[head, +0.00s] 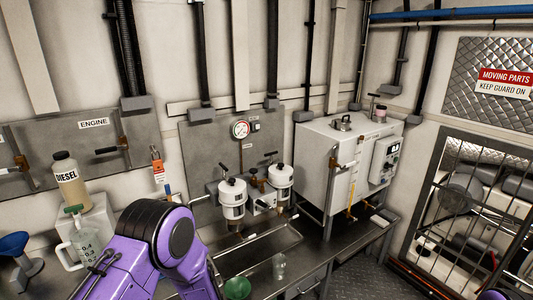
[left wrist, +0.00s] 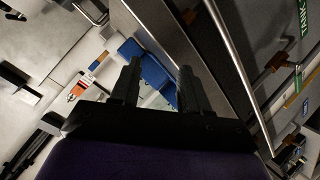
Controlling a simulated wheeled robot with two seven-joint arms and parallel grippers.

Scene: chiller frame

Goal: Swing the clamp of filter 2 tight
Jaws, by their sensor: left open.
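Two white filter canisters stand side by side on the backboard in the head view, a left one (head: 232,202) and a right one (head: 281,186). Each has a small black-tipped lever at its top. I cannot read which is filter 2, nor tell how tight either clamp is. My left arm rises purple in front of the bench, and its gripper is hidden in the head view. In the left wrist view my left gripper (left wrist: 157,85) is open, with nothing between its fingers. I cannot make out the filters in that view. My right gripper is out of view.
A pressure gauge (head: 240,130) sits above the filters. A grey tank box (head: 345,165) stands right of them, over the bench. A green funnel (head: 237,288) and a clear cup (head: 279,266) are at the front.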

